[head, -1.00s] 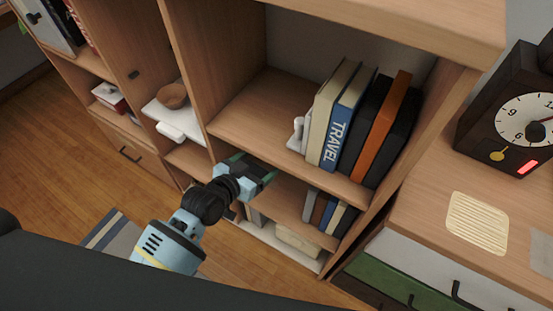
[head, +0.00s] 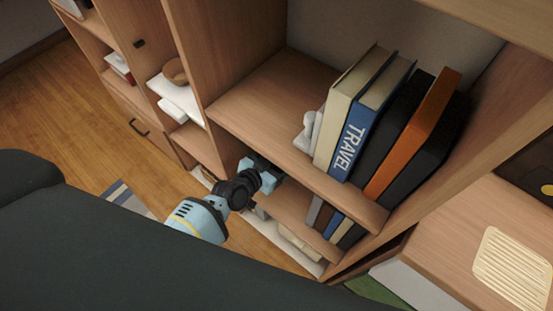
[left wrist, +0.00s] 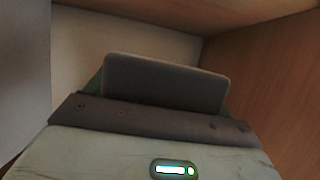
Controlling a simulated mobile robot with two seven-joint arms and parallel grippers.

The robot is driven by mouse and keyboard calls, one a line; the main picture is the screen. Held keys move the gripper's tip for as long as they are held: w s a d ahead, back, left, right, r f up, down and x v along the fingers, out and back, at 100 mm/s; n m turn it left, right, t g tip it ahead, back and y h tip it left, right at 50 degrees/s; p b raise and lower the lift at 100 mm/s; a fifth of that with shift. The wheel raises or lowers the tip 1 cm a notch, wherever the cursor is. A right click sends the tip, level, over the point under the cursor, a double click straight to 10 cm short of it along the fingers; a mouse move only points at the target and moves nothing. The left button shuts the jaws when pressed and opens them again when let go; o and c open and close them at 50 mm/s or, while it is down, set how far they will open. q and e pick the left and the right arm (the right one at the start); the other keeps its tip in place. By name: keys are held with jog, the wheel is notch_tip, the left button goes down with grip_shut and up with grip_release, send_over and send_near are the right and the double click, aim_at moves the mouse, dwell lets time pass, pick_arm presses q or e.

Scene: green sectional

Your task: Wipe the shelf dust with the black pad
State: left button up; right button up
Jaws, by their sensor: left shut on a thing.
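My left gripper (head: 262,172) is shut on the black pad (left wrist: 165,84), a flat dark rectangle that stands out ahead of the jaws in the left wrist view. In the head view the gripper reaches into the compartment under the upper shelf (head: 268,92), and the pad is mostly hidden by the gripper and that shelf's front edge. The lower shelf (head: 287,206) shows just right of the gripper. I cannot tell whether the pad touches it. No dust is clearly visible. My right gripper is in neither view.
Tall books, including a blue TRAVEL book (head: 352,138), stand with a white bookend (head: 306,133) on the upper shelf. Smaller books (head: 330,219) stand right of my gripper on the lower shelf. A wooden divider (head: 207,75) rises to the left. A slatted tan panel (head: 512,266) lies at right.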

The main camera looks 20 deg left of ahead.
pick_arm(q)
jog(key=shift+f+b, duration=0.7)
jog(key=shift+f, duration=0.25)
notch_tip(320, 180, down, 3)
jog(key=b, duration=0.3)
jog(key=shift+f, duration=0.15)
jog(key=shift+f+b, duration=0.9)
jog(key=shift+b, duration=0.05)
jog(key=shift+w, duration=0.1)
